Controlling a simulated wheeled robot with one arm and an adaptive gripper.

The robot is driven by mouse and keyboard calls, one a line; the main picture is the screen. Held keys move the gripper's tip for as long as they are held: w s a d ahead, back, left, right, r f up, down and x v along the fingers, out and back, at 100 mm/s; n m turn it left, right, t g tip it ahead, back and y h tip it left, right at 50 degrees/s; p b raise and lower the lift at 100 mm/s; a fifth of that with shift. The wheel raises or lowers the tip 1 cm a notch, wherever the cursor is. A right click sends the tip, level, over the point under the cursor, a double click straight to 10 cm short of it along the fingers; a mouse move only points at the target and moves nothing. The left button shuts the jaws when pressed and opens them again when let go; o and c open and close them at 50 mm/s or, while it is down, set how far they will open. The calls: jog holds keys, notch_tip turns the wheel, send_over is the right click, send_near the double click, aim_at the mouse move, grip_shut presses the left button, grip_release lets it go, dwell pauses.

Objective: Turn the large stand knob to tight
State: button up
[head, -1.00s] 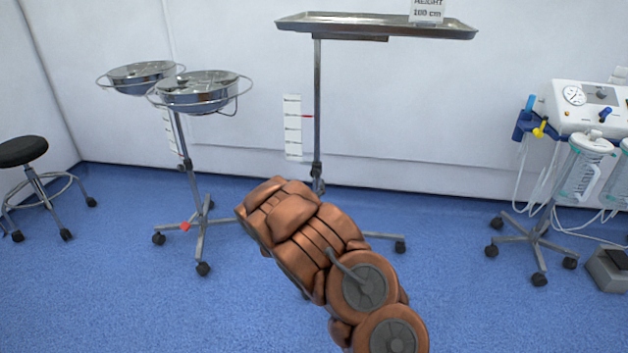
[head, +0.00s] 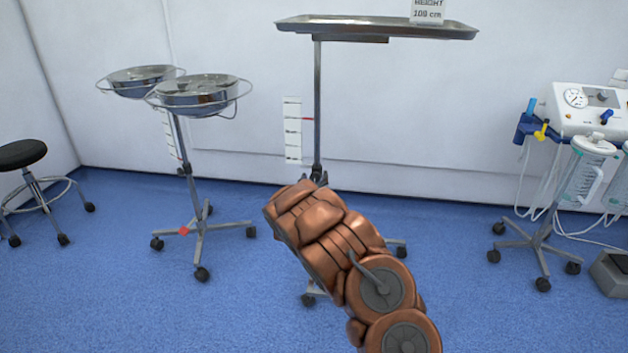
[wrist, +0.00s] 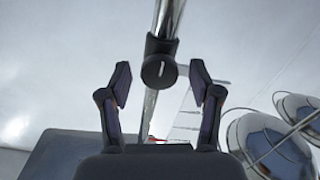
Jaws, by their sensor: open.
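The tray stand has a silver pole (head: 317,110) under a flat metal tray (head: 380,30). A dark collar with a round black knob (wrist: 159,72) sits on the pole in the wrist view. A pale slot or line marks the knob's face, upright in the picture. My gripper (wrist: 160,84) is open, with one finger on each side of the knob. The fingers are apart from it and hold nothing. In the head view the collar (head: 317,172) shows just above my copper-coloured arm, which hides my gripper and much of the stand's base.
A double basin stand (head: 197,97) is to the left, with a stool (head: 22,154) beyond it. A suction unit (head: 590,110) on wheels is to the right. A white wall is close behind. Blue floor (head: 110,280) is clear in front.

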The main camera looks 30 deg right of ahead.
jog(key=shift+c, duration=0.2)
jog(key=c, duration=1.1)
